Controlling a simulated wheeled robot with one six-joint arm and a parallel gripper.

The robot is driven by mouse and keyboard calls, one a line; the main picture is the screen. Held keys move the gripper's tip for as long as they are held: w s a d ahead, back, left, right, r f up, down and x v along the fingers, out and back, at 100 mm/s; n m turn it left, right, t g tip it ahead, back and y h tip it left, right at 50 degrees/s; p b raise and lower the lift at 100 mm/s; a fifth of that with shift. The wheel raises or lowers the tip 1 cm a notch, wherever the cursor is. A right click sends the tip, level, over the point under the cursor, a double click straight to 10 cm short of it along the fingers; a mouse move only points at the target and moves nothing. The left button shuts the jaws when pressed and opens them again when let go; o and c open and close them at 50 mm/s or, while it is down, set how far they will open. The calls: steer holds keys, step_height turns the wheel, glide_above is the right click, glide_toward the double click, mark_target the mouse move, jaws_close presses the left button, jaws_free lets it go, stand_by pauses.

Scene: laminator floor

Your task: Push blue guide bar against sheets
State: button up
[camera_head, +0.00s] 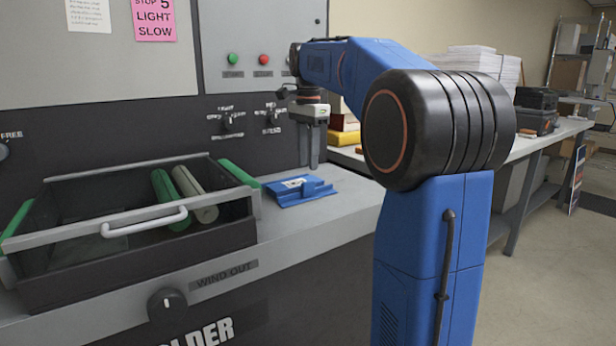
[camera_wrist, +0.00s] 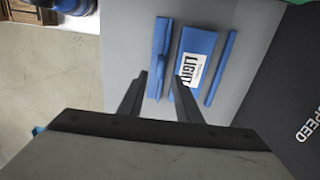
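A blue bar with a small raised knob (camera_wrist: 160,55) lies on the grey counter, left of a flat blue plate with a white label (camera_wrist: 187,50). A second plain blue bar (camera_wrist: 220,68) lies on the plate's right. A gap shows between each bar and the plate. In the head view this blue set (camera_head: 300,190) lies right of the tray; I cannot pick out separate sheets. My gripper (camera_head: 311,162) points down, above and behind the blue set.
A black tray with a white handle (camera_head: 145,222) and green rollers (camera_head: 170,200) stands left of the blue set. A side table (camera_head: 530,142) with paper stacks (camera_head: 480,65) stands right. Bare counter lies in front of the blue set.

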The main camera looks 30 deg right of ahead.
mark_target(308, 182)
steer(key=shift+f, duration=2.85)
jaws_close()
